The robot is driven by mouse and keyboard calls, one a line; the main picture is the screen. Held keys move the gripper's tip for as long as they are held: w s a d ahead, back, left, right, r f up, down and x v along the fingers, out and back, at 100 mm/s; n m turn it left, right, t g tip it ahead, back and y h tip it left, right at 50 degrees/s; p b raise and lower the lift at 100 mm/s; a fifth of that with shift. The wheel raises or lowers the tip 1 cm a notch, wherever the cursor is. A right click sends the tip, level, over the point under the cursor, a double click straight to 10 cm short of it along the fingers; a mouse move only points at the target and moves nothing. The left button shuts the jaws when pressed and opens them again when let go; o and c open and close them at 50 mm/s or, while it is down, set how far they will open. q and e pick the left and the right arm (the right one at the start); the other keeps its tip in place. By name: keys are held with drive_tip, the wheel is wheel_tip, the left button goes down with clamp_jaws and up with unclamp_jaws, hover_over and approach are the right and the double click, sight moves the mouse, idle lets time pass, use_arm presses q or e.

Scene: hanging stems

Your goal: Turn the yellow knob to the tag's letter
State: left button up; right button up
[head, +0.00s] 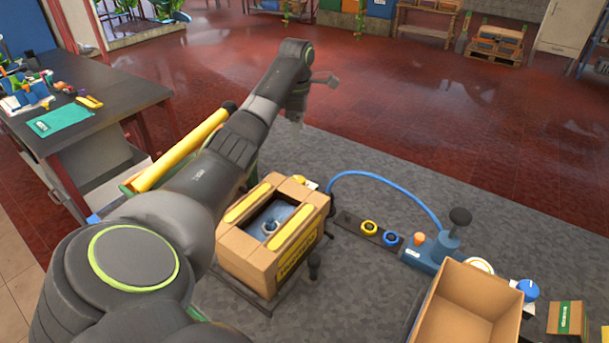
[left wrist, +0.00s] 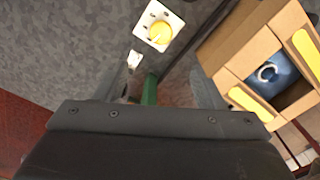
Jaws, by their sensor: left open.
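The yellow knob (left wrist: 160,33) sits on a white square plate (left wrist: 150,22) at the top of the left wrist view. Marks on the plate are too small to read. A small white piece (left wrist: 134,59), possibly the tag, lies just below the plate; no letter is legible on it. In the head view a bit of white and yellow (head: 308,183) behind the cardboard box may be the same knob and plate. My left gripper (head: 312,100) is open and empty, raised beyond the box and apart from the knob. My right gripper is not in view.
The open cardboard box (head: 232,243) with yellow strips holds something blue. Right of it are a dark strip (head: 350,222) with yellow and blue rings, a blue hose (head: 385,180) and a blue device with a black handle (head: 430,252). An empty carton (head: 470,312) stands front right.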

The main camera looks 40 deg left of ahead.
use_arm(q)
wheel_tip(320, 180, down, 2)
drive_tip(key=b, duration=0.2)
drive_tip(key=p, duration=0.2)
hover_over(298, 179)
wheel_tip(298, 179, down, 9)
drive_tip(key=shift+r, duration=0.2)
wheel_tip(298, 179, down, 5)
drive_tip(key=shift+f, duration=0.65)
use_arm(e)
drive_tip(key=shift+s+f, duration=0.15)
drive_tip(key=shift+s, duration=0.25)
use_arm(q)
drive_tip(key=c, duration=1)
